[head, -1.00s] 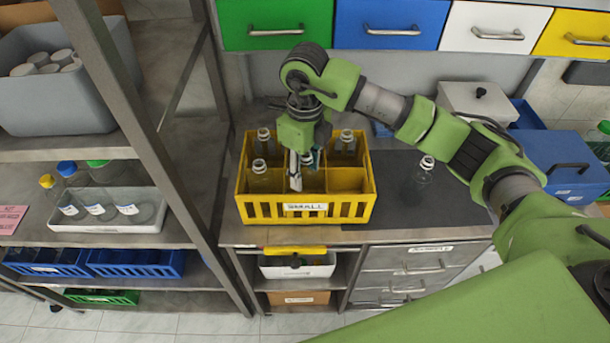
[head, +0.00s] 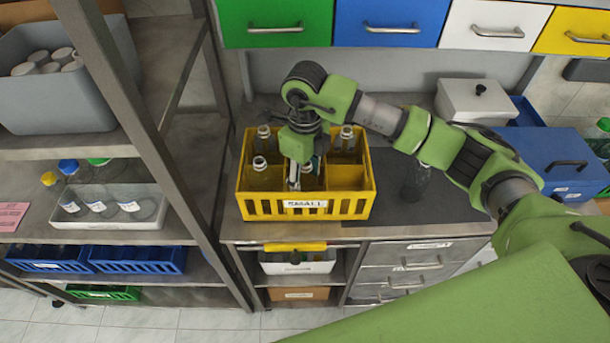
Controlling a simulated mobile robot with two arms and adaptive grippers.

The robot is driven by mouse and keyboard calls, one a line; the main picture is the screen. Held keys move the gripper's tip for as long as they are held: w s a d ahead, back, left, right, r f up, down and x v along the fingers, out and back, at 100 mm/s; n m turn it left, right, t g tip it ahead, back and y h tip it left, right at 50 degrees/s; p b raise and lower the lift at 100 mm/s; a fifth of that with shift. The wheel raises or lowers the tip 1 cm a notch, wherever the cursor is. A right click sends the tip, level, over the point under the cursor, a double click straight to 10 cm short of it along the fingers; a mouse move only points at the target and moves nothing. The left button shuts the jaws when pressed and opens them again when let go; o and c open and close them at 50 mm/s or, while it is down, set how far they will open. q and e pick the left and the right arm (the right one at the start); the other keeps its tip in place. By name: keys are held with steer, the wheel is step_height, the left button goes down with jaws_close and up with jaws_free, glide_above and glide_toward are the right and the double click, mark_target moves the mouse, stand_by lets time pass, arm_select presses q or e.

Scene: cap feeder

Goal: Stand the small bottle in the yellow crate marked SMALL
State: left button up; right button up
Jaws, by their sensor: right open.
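The yellow crate (head: 306,208) marked SMALL stands on the bench, divided into compartments. Clear bottles stand upright in its back left (head: 264,138), front left (head: 260,175) and back right (head: 346,140) compartments. The front right compartment looks empty. My right gripper (head: 295,182) points down into the front middle of the crate, its jaws open. A clear, teal-tinted shape beside its fingers may be a bottle, but the gripper hides most of it. Another clear bottle (head: 415,185) stands on the dark mat right of the crate, partly behind my right arm. My left gripper is out of view.
A steel shelf post stands close left of the crate. A blue box (head: 560,150) and a grey lidded box (head: 480,95) stand right. The dark mat has free room.

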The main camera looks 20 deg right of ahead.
step_height(320, 180, up, 11)
steer(key=b, duration=0.3)
steer(key=shift+r+b, duration=0.15)
steer(key=shift+b, duration=0.2)
steer(key=shift+r, duration=0.5)
